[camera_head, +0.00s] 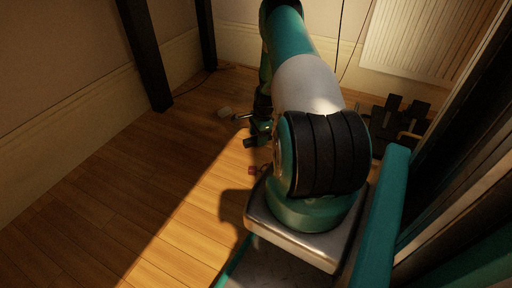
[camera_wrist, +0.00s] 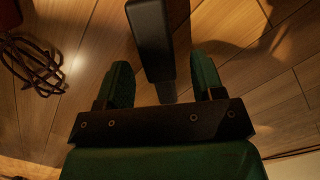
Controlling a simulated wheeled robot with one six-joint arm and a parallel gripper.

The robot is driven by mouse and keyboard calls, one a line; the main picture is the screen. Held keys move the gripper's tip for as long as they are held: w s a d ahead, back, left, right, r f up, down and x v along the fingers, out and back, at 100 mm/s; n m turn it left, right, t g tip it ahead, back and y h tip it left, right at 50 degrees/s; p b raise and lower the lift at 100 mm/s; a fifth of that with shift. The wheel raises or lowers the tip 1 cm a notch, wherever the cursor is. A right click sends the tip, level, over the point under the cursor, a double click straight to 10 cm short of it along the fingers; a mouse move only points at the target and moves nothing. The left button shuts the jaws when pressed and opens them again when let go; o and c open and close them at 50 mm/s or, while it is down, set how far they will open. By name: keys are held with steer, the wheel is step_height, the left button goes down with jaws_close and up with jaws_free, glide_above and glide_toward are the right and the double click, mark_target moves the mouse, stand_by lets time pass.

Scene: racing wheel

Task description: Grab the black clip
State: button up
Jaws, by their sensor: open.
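In the wrist view my gripper (camera_wrist: 163,72) is open, its two green fingers apart. A long black block (camera_wrist: 152,38) comes in from the top edge, and its near end lies between the fingertips as seen from the camera. It may be the black clip, but I cannot tell for sure, nor whether it touches a finger. A small greyish piece (camera_wrist: 166,92) shows just past its end. In the head view my gripper (camera_head: 258,132) is low near the wooden floor, small and partly hidden behind my arm. No clip can be made out clearly there.
A dark looped cable (camera_wrist: 35,65) lies on the floor at left in the wrist view. In the head view, black legs (camera_head: 147,55) stand at back left, black pedals (camera_head: 395,118) at right, and a small pale item (camera_head: 224,112) near my gripper. The left floor is clear.

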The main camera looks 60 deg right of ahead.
steer(key=shift+f, duration=0.6)
steer(key=shift+r, duration=0.15)
steer(key=c, duration=1)
